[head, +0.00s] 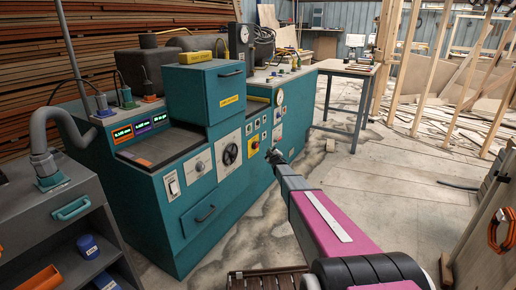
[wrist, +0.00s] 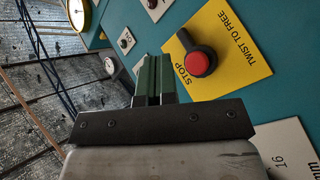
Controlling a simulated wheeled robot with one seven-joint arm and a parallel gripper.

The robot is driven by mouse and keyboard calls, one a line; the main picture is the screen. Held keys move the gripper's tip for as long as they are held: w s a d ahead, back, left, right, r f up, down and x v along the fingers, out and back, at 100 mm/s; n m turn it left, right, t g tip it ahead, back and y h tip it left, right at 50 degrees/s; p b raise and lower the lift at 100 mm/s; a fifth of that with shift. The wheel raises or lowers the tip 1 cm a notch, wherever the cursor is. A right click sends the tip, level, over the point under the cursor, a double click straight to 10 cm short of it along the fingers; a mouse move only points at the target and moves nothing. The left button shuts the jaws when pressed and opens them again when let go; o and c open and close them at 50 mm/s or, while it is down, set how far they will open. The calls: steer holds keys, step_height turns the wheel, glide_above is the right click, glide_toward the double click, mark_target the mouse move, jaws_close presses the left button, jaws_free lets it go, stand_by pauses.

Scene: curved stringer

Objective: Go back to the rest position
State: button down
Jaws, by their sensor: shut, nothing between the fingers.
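My gripper (head: 275,156) is at the end of my pink and grey arm, in front of the teal machine (head: 205,185). In the wrist view its two green fingers (wrist: 153,78) are shut together and empty. A red STOP button (wrist: 198,62) on a yellow plate marked "TWIST TO FREE" is just right of the fingers in that view. The yellow plate also shows on the machine's panel in the head view (head: 254,142), just left of my gripper. I cannot tell the exact gap between fingers and panel.
A grey cabinet (head: 60,215) with a teal handle stands at the left. A metal-legged table (head: 348,68) is behind, near wooden stud framing (head: 410,60). Orange rings hang on a wooden board (head: 500,230) at the right. Concrete floor right of the machine is mostly open.

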steer(key=s+m+g+h, duration=0.1)
steer(key=s+m+g, duration=0.4)
steer(key=s, duration=2.3)
steer(key=s+a+f+m+g+h, duration=0.1)
steer(key=s+m+g, duration=0.5)
steer(key=s+g, duration=0.7)
steer(key=s, duration=1.4)
steer(key=shift+s+a+g+h, duration=0.3)
steer(key=shift+s, duration=0.1)
